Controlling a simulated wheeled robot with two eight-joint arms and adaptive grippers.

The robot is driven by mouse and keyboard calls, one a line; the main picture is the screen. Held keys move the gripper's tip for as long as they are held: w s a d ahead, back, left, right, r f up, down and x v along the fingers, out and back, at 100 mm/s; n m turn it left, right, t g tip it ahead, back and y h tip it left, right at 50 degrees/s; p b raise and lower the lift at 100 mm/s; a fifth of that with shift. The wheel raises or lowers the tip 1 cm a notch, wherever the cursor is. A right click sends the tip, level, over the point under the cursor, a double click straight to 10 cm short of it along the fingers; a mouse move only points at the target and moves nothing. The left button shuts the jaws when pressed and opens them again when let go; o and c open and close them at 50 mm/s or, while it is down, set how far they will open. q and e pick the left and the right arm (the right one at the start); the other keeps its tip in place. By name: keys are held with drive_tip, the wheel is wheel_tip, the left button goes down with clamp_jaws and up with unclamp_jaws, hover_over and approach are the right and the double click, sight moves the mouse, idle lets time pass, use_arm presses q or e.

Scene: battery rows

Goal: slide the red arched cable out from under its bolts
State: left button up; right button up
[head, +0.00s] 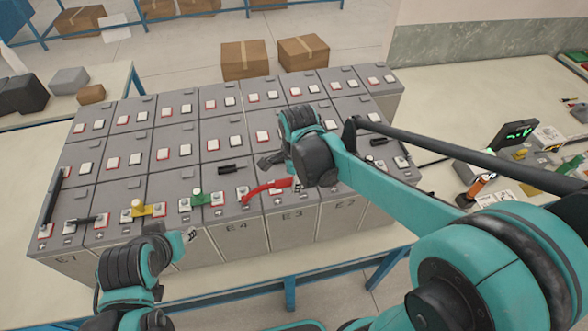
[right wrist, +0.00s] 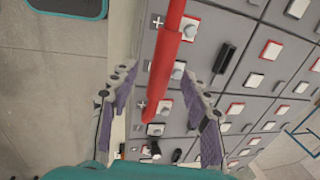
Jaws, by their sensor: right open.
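The red arched cable (head: 265,188) lies across the front row of battery blocks, near the labels E4 and E3. In the right wrist view the red cable (right wrist: 165,70) runs lengthwise between my spread fingers, apart from both. My right gripper (right wrist: 160,68) is open and above the cable. In the head view the right gripper (head: 272,160) is partly hidden by its own wrist. My left gripper (head: 186,237) is at the front edge of the blocks, left of the cable; its jaw state is unclear. How the cable ends sit under their bolts is too small to tell.
A green connector (head: 200,198) and a yellow connector (head: 140,208) sit on the front row, left of the cable. Black links (head: 228,169) lie on the blocks. A meter (head: 515,134) and an orange-handled tool (head: 478,186) are on the right-hand table.

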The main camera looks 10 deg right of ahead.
drive_tip(key=shift+w+f, duration=0.2)
drive_tip(key=shift+f, duration=0.45)
drive_tip(key=shift+w+f, duration=0.2)
drive_tip(key=shift+f, duration=0.9)
clamp_jaws()
drive_tip(key=shift+s+r, duration=0.15)
drive_tip(key=shift+s, duration=0.15)
drive_tip(key=shift+s, duration=0.3)
drive_tip(key=shift+s, duration=1.35)
